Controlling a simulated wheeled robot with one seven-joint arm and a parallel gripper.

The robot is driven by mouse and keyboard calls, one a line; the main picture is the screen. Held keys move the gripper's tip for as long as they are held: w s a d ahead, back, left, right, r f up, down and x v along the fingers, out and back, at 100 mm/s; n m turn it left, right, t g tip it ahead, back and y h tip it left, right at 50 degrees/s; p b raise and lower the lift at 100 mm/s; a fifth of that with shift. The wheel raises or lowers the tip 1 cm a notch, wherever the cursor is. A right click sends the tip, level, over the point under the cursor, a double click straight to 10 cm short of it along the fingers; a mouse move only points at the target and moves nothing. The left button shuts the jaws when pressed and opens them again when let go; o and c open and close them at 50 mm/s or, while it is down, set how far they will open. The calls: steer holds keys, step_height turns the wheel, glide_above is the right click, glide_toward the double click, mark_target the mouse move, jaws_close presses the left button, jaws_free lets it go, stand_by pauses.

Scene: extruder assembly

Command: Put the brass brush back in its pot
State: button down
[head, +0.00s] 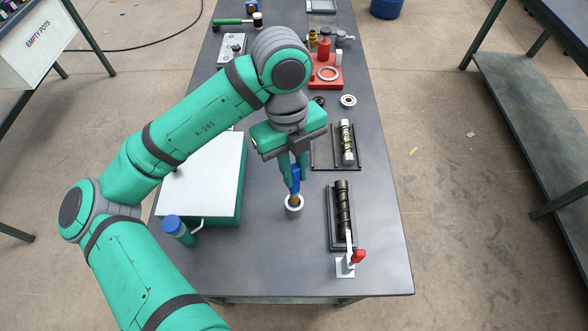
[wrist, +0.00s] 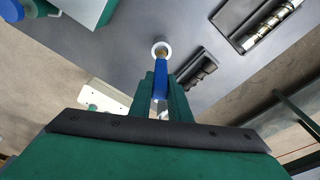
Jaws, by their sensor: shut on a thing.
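The brass brush (head: 295,180) has a blue handle and stands roughly upright in my gripper (head: 294,172). My gripper is shut on the blue handle, which also shows in the wrist view (wrist: 160,82). The pot (head: 294,211) is a small whitish cylinder on the dark table, directly below the brush. The brush's brass end is at the pot's mouth. In the wrist view the pot's pale ring (wrist: 161,46) surrounds the brass end. I cannot tell how deep the brush sits in the pot.
A black tray with a dark screw (head: 343,210) and a red-handled clamp (head: 357,257) lie right of the pot. A second tray holds a light screw (head: 347,142). The table front is clear.

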steer(key=shift+f, duration=3.2)
steer(key=c, duration=1.6)
jaws_free()
steer(key=r, duration=0.3)
steer(key=w+r, duration=0.1)
steer(key=r, duration=0.6)
steer(key=shift+w+a+r, duration=0.2)
steer(key=shift+a+r, duration=0.15)
steer(key=shift+a, duration=0.05)
